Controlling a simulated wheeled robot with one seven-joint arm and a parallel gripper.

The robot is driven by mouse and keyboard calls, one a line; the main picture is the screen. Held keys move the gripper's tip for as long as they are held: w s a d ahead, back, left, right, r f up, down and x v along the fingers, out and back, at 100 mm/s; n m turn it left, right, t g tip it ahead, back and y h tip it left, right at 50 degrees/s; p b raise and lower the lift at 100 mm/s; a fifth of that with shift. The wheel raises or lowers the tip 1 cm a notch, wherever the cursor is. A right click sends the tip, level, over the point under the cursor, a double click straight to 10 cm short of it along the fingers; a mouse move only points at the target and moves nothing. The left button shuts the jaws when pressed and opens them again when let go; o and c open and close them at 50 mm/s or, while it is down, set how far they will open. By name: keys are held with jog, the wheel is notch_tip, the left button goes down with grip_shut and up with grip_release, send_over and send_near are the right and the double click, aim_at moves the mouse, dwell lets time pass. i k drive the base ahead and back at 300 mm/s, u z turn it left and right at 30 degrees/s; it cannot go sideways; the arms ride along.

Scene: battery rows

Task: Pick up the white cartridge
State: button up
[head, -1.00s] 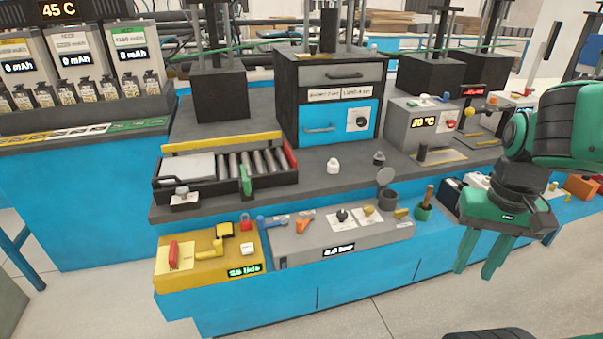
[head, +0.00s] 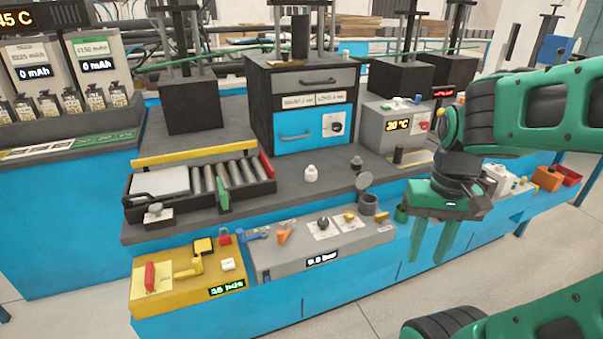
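A small white capped piece (head: 311,173) stands upright on the grey bench top, in front of the black and blue drawer cabinet. It may be the white cartridge; I cannot tell for sure. Other white pieces (head: 500,182) lie on the bench at the right, partly hidden by my arm. My gripper (head: 428,258) points down in front of the bench's front edge, to the right of the grey pressure panel. Its two green fingers are apart with nothing seen between them.
A roller tray (head: 200,205) sits on the bench at left. A yellow panel (head: 140,302) and the grey pressure panel (head: 290,268) line the front ledge. A dark cup with a raised lid (head: 368,204) stands near my gripper. The floor in front is clear.

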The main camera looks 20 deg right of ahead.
aim_at(311, 173)
jog(key=i, duration=0.85)
jog(key=z, duration=0.05)
